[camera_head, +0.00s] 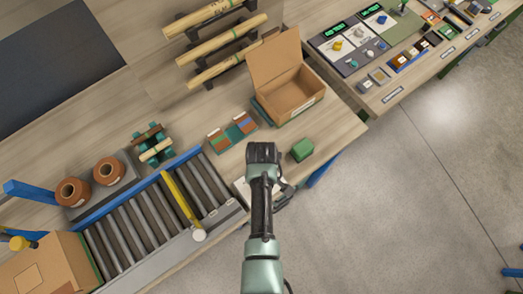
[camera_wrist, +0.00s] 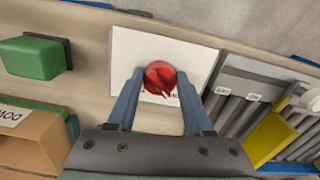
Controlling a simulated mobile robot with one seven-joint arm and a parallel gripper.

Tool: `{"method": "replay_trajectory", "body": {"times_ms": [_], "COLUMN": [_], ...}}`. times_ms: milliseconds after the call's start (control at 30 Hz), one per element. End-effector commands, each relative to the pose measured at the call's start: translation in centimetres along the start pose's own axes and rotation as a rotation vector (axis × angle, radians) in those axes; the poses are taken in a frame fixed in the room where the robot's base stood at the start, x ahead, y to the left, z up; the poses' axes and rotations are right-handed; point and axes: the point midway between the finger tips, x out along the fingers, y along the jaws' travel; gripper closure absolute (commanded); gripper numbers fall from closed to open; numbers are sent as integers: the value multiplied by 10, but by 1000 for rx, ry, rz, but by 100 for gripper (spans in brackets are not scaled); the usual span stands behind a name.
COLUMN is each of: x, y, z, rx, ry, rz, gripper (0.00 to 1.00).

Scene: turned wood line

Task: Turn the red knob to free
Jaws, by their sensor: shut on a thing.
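In the wrist view a round red knob (camera_wrist: 160,77) sits on a white plate (camera_wrist: 128,47) on the wooden bench. My gripper (camera_wrist: 160,82) is over it, with one blue-grey finger on each side of the knob, shut on it. The markings on the plate are mostly hidden by the knob and fingers, so I cannot read which setting it is on. In the head view my gripper (camera_head: 262,155) is at the bench's front edge and my arm hides the knob.
A green block (camera_head: 302,149) stands just right of my gripper. The roller conveyor (camera_head: 140,225) with a yellow bar (camera_head: 181,199) is to the left. An open cardboard box (camera_head: 290,103) and a tray of coloured cards (camera_head: 232,132) lie behind. Open floor is at right.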

Motion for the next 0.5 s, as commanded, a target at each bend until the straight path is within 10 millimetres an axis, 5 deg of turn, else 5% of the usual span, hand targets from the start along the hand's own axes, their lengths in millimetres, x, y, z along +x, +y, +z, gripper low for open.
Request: {"method": "replay_trajectory", "body": {"times_ms": [300, 333, 500], "x": [-1, -1, -1], "y": [1, 1, 0], "z": [-2, -2, -1], "rx": [-6, -6, -5], "ry": [3, 3, 2], "rz": [2, 2, 2], "gripper": [100, 45, 19]}}
